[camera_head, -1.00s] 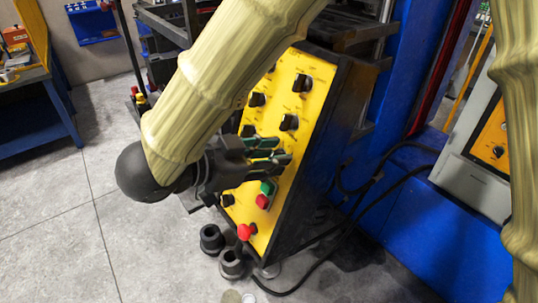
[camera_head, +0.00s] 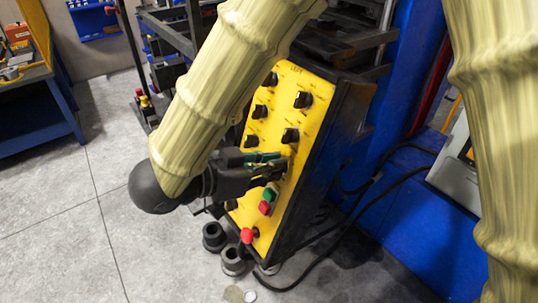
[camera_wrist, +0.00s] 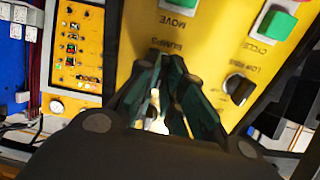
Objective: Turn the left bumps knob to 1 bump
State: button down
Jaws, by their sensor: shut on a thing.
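The yellow control panel (camera_head: 315,83) stands tilted in the middle of the head view, with several black knobs on it. My gripper (camera_head: 282,166) reaches its lower half from the left, fingertips at the panel face. In the wrist view, my gripper (camera_wrist: 164,84) is at the panel just below the upside-down "BUMPS" label (camera_wrist: 165,45). Its fingers are shut on the bumps knob, which they hide, so its pointer setting cannot be read. Another black knob (camera_wrist: 238,88) is to the right, beside a label that seems to read "LOW RISE", apart from the fingers.
Green (camera_head: 270,193) and red (camera_head: 265,207) buttons sit just below my gripper. A red mushroom button (camera_head: 248,235) is at the panel's bottom. Black cylindrical parts (camera_head: 214,237) stand on the floor. A blue machine frame (camera_head: 400,220) is at right. Floor at left is clear.

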jog(key=shift+r+n+p, duration=0.1)
jog(key=shift+n+p, duration=1.2)
jog(key=shift+p, duration=0.75)
jog(key=shift+f+n+p, duration=0.25)
jog(key=shift+n+p, duration=0.25)
jog(key=shift+p, duration=0.1)
jog(key=c, duration=1.5)
grip_release()
jog(key=shift+c, duration=0.2)
jog(key=shift+w+d, duration=0.15)
jog(key=shift+r, duration=0.1)
jog(key=v, duration=0.7)
jog(key=shift+a, duration=0.3)
